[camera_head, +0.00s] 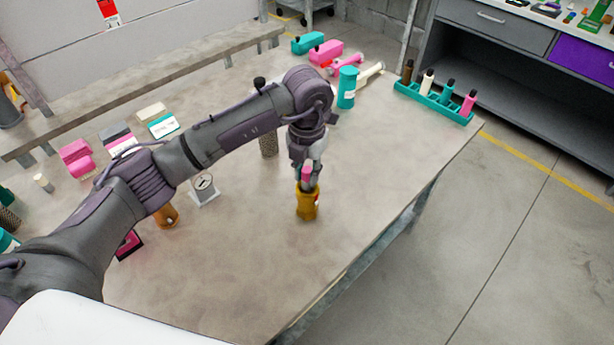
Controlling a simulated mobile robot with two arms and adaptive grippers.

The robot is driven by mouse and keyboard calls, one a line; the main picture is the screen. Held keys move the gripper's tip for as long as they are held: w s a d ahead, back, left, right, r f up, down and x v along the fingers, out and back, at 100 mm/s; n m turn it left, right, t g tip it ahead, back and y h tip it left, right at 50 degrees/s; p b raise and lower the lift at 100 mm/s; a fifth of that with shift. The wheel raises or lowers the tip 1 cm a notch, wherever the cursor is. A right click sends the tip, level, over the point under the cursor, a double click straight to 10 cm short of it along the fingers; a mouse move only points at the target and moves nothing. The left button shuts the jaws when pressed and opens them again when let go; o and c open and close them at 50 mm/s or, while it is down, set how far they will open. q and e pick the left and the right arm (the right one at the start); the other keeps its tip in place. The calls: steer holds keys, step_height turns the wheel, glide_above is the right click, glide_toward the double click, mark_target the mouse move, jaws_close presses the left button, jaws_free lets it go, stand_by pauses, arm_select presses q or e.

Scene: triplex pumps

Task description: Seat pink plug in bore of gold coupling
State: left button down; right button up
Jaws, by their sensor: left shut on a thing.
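The gold coupling (307,207) stands upright on the table, right of the middle. My left gripper (306,163) points down directly above it and is shut on the pink plug (307,174). The plug's lower end is at the coupling's top opening; I cannot tell how deep it sits in the bore. The coupling's far side is hidden. My right gripper is not in view.
A teal rack (434,101) with several plugs stands at the table's far right edge. A teal cylinder (347,87) stands behind my wrist. A gauge (204,188) is to the left. The table (235,265) is clear in front of the coupling.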

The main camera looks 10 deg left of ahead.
mark_target(307, 171)
arm_select(q)
step_height(307, 171, down, 2)
steer(key=shift+f+p, duration=0.2)
steer(key=shift+p, duration=0.15)
steer(key=shift+f, duration=0.3)
steer(key=c, duration=1)
jaws_free()
steer(key=shift+r, duration=0.3)
steer(key=shift+r+b, duration=0.3)
step_height(307, 171, up, 11)
steer(key=shift+r+b, duration=0.1)
steer(key=shift+b, duration=1.15)
steer(key=shift+s, duration=0.1)
